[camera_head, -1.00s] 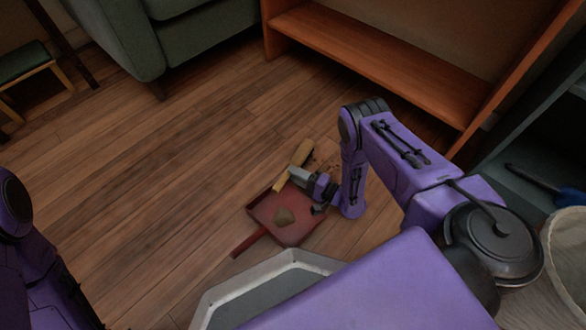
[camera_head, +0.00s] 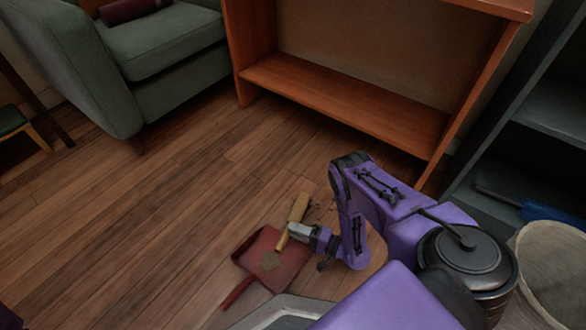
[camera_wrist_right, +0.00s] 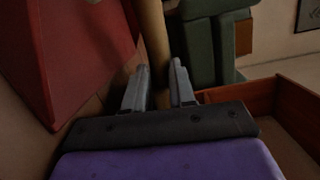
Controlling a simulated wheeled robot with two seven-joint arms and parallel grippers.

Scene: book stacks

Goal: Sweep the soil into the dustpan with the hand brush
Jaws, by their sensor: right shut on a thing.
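My right gripper (camera_head: 291,231) is shut on the yellow-tan handle of the hand brush (camera_head: 299,206), just above the floor beside the dustpan. In the right wrist view, the brush (camera_wrist_right: 154,38) runs between my two fingers (camera_wrist_right: 158,88). The red dustpan (camera_head: 288,272) lies on the floor with its handle toward the lower left; it also fills the left of the wrist view (camera_wrist_right: 75,45). A brown clump of soil (camera_head: 270,261) lies in the pan. Dark soil specks (camera_head: 326,205) lie on the floor right of the brush, partly hidden by my arm. My left gripper is out of view.
An orange-brown wooden shelf (camera_head: 345,105) stands behind the work area. A green armchair (camera_head: 175,55) is at the back left. A dark shelf (camera_head: 540,120) and a pale bin (camera_head: 555,270) are at the right. The wooden floor (camera_head: 130,220) to the left is clear.

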